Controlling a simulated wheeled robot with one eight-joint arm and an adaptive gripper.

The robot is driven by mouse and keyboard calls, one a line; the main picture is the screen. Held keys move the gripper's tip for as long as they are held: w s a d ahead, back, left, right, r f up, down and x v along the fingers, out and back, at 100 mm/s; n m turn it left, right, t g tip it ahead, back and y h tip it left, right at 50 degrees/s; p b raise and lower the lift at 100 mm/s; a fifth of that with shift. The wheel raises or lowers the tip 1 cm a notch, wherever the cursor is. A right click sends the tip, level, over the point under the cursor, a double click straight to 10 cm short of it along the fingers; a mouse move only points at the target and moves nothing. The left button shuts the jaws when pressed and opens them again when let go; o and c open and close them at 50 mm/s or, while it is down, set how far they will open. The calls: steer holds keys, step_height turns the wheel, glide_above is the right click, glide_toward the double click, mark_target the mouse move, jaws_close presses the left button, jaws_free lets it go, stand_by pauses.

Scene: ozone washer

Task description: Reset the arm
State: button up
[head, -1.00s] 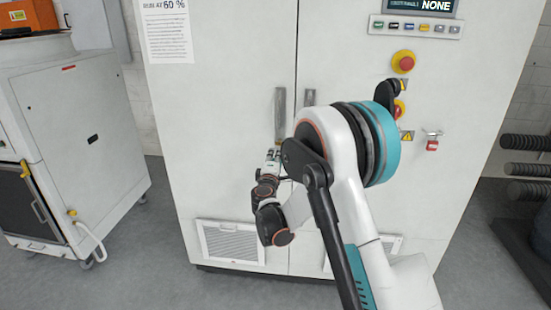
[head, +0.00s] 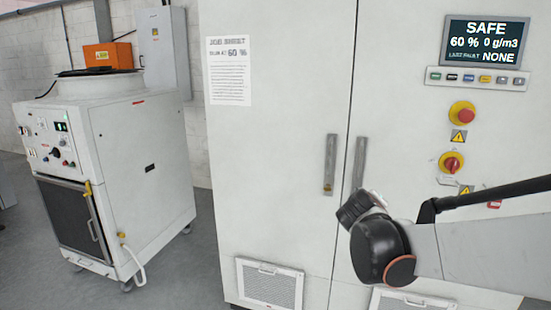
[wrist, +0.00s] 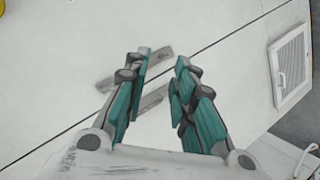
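My gripper (wrist: 164,60) is open in the wrist view, its two teal-padded fingers apart with nothing between them. It points at the white cabinet front, and the two grey door handles show beyond the fingers. In the head view my arm (head: 400,245) enters from the right edge and crosses in front of the cabinet's lower right door. The gripper itself is hidden there. The left door handle (head: 330,165) and right door handle (head: 359,162) are upright, and both doors look shut.
The white cabinet (head: 285,90) has a display (head: 487,42) reading SAFE, 60 %, 0 g/m3. A red emergency button (head: 462,113) and a red-yellow rotary switch (head: 452,162) sit below. A wheeled white machine (head: 140,165) stands left, with open floor between.

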steer(key=s+a+f+m+g+y, duration=0.1)
steer(key=s+a+f+m+y, duration=0.1)
steer(key=s, duration=0.8)
steer(key=s+a+f+m+g+y, duration=0.1)
steer(key=s+f+g+y, duration=0.1)
steer(key=s, duration=0.8)
steer(key=s+a+f+m+g+y, duration=0.1)
steer(key=s+a+f+m, duration=0.1)
steer(key=s, duration=0.8)
steer(key=shift+s+a+f+m+y, duration=0.3)
steer(key=shift+s+a+f+y, duration=0.05)
steer(key=shift+y, duration=0.05)
